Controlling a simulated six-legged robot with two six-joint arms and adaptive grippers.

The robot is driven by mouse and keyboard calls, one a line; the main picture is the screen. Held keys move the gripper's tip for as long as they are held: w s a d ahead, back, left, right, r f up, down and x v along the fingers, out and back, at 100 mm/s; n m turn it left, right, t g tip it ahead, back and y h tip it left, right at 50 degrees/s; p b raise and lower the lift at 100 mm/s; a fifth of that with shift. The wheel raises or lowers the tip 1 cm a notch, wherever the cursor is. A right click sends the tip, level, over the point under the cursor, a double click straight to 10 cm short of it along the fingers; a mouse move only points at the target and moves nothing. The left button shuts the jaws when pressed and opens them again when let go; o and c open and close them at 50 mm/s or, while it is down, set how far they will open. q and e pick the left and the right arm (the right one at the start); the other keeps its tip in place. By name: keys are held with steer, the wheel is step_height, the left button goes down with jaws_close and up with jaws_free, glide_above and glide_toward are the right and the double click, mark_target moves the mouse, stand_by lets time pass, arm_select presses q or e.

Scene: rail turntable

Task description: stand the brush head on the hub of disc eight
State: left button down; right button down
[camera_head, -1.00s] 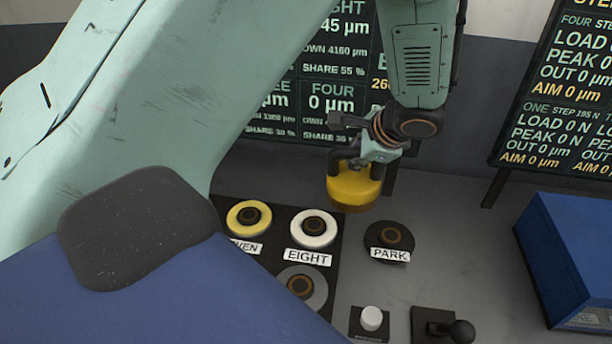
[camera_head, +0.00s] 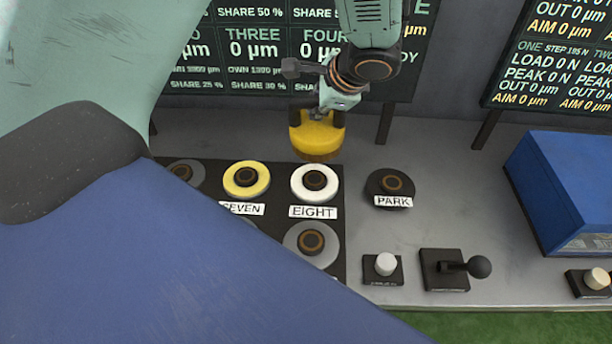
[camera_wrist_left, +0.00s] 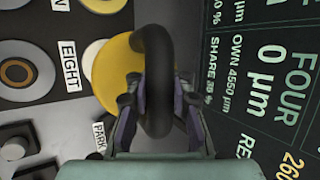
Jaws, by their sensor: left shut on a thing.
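The yellow brush head (camera_head: 317,136) hangs in my left gripper (camera_head: 326,104), just behind and above the white disc eight (camera_head: 316,182) in the head view. In the left wrist view the gripper (camera_wrist_left: 158,105) is shut on the dark loop handle of the brush head (camera_wrist_left: 112,72). Disc eight has a dark hub with a brown ring at its centre and an EIGHT label in front of it. In the wrist view the brush head covers most of disc eight (camera_wrist_left: 91,57). My right gripper is not in view.
The yellow disc seven (camera_head: 262,181) lies left of disc eight, and a grey disc (camera_head: 290,240) lies in front. The dark PARK holder (camera_head: 374,184) is to the right. A white button (camera_head: 385,264), a lever (camera_head: 478,267) and a blue box (camera_head: 565,185) stand further right. Display boards stand behind.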

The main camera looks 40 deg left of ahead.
mark_target(321, 126)
arm_select(q)
steer(key=shift+a+r, duration=0.1)
steer(key=shift+s+d+r+p, duration=0.15)
steer(key=shift+d+p, duration=0.15)
steer(key=shift+p, duration=0.25)
steer(key=p, duration=0.2)
steer(key=shift+w+d+g+p, duration=0.2)
steer(key=shift+w+g+p, duration=0.05)
steer(key=shift+g+p, duration=0.1)
steer(key=shift+w+a+f+p, duration=0.1)
steer(key=shift+a+f+p, duration=0.3)
steer(key=shift+a+p, duration=0.1)
steer(key=shift+f, duration=0.2)
steer(key=f, duration=0.5)
steer(key=shift+d+f, duration=0.1)
steer(key=shift+d, duration=0.2)
steer(key=shift+a+f, duration=0.15)
steer(key=shift+f, duration=0.15)
steer(key=f, duration=0.2)
steer(key=shift+s+f, duration=0.2)
steer(key=shift+f, duration=0.65)
steer(key=shift+w+f, duration=0.15)
steer(key=shift+a+f, duration=0.1)
steer(key=shift+f, duration=0.1)
